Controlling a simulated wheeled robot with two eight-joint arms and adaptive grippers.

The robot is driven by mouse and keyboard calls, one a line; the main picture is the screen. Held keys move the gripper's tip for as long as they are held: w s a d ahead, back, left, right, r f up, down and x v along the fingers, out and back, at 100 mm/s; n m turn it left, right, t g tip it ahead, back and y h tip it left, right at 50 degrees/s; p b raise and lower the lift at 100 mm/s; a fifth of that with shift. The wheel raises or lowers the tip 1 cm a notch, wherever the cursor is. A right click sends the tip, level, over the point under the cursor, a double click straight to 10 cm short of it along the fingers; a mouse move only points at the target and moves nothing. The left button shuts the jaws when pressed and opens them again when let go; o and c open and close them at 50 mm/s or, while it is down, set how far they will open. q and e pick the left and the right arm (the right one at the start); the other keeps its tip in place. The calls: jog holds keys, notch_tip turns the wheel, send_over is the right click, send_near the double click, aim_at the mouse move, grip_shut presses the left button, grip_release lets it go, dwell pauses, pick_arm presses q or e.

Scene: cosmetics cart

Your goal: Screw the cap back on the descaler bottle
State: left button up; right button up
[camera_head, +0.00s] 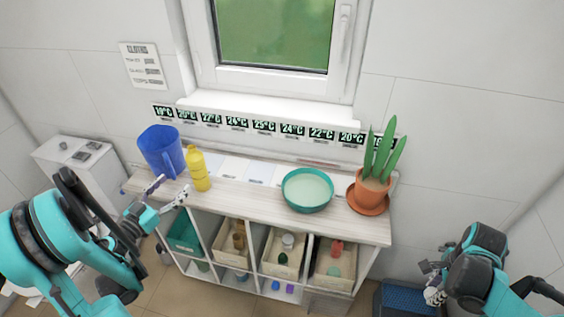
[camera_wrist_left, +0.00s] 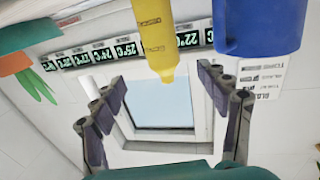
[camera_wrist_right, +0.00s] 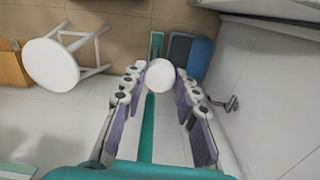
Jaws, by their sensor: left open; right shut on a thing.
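The yellow descaler bottle (camera_head: 200,173) stands upright on the shelf top, right of the blue jug. Its narrow top is yellow. In the left wrist view, where the scene is upside down, the bottle (camera_wrist_left: 155,30) hangs at the top centre with its narrow end pointing down toward the gap between the fingers. My left gripper (camera_head: 168,193) is open and empty, just left of the bottle. My right gripper (camera_head: 434,293) is off the shelf's right end. In the right wrist view it holds a white round piece (camera_wrist_right: 160,75), perhaps the cap, between its fingertips.
A blue jug (camera_head: 161,152) stands close left of the bottle. A teal bowl (camera_head: 307,190) and a potted plant (camera_head: 372,187) stand further right. Bins fill the shelf (camera_head: 345,230) below. A white stool (camera_wrist_right: 52,65) and a blue box (camera_wrist_right: 200,57) are on the floor.

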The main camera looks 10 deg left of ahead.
aim_at(190, 165)
pick_arm(q)
jog(key=b+x, duration=0.1)
jog(key=x, duration=0.5)
jog(key=shift+w+f, duration=0.1)
jog(key=shift+w, duration=0.05)
pick_arm(e)
jog(key=shift+f, duration=0.65)
pick_arm(q)
jog(key=shift+w+d, duration=0.1)
jog(key=shift+w, duration=0.1)
jog(key=x, duration=0.1)
jog(key=b+x, duration=0.1)
jog(key=x, duration=0.3)
jog(key=shift+w+r+b, duration=0.2)
jog(key=shift+r+b, duration=0.2)
pick_arm(e)
jog(key=shift+f, duration=0.75)
pick_arm(q)
jog(key=c, duration=1.6)
jog(key=shift+r, duration=0.1)
